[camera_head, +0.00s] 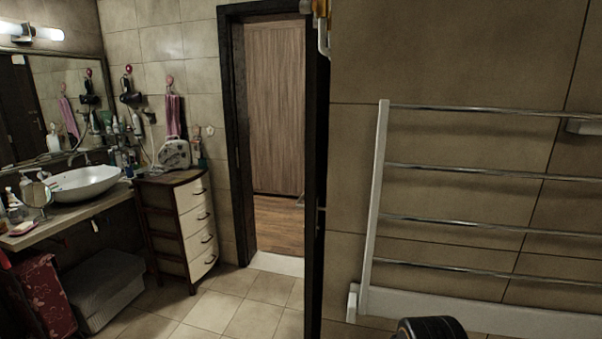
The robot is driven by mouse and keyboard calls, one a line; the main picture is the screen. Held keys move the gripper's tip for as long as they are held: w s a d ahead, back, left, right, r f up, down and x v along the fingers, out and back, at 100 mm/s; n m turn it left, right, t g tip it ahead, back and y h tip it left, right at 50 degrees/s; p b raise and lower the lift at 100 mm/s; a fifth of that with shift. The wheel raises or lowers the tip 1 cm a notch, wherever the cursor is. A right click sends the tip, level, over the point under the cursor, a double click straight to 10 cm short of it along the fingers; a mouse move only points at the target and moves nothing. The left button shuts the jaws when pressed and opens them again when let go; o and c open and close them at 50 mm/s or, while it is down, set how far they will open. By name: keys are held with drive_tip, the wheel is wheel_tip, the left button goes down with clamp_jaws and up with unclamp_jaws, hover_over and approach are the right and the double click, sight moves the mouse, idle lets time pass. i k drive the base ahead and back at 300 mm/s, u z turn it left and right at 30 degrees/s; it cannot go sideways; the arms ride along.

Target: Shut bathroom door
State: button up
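The bathroom doorway stands open in the middle of the view, with a dark frame (238,150). The dark door (315,150) shows nearly edge-on at the right side of the opening, swung into the room near the tiled wall. A small metal handle (320,208) shows on it at about mid-height. Most of the door's face is hidden by this angle. A rounded black part at the bottom edge, right of centre, seems to be part of my arm. My gripper's fingers are not in view.
A white towel rail (374,200) with metal bars is on the right wall. A drawer cabinet (198,232) stands left of the doorway, beside a counter with a white basin (85,183). The tiled floor (250,300) before the doorway is clear. A wooden panel (275,110) stands beyond it.

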sight(317, 66)
drive_tip(key=z, duration=0.05)
drive_tip(key=k, duration=0.45)
drive_tip(key=u, duration=1)
drive_tip(key=i, duration=0.95)
drive_tip(key=u, duration=0.6)
drive_tip(key=i, duration=1.1)
drive_tip(key=z, duration=0.45)
drive_tip(key=i, duration=0.75)
drive_tip(key=z, duration=0.35)
